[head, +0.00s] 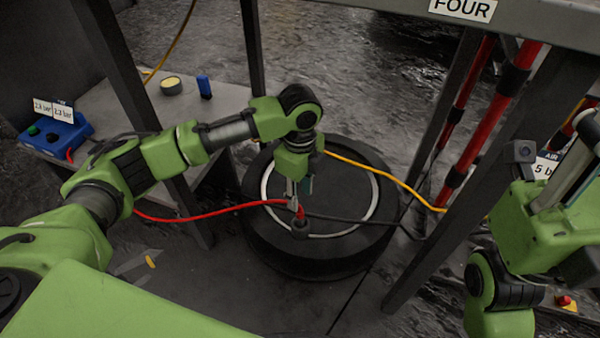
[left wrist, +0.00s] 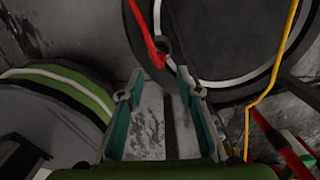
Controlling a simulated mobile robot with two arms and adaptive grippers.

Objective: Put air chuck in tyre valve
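The tyre (head: 262,225) lies flat on the floor, with a pale ring around its dark middle. The red hose (head: 215,215) runs across to a red end piece, which I take for the air chuck (head: 299,211). It stands at a small dark collar (head: 300,229) near the pale ring's front. In the left wrist view the chuck (left wrist: 157,55) meets the dark ring-shaped collar (left wrist: 163,45). I cannot tell whether a valve is inside. My left gripper (head: 297,198) points down close above the chuck. Its fingers (left wrist: 160,82) are apart with nothing between them. My right gripper is out of view.
A yellow hose (head: 375,172) and a black hose cross the tyre area. A blue box (head: 55,138) with pressure labels, a round tin (head: 171,86) and a blue item (head: 204,86) sit on the left bench (head: 135,105). Dark frame posts stand on both sides.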

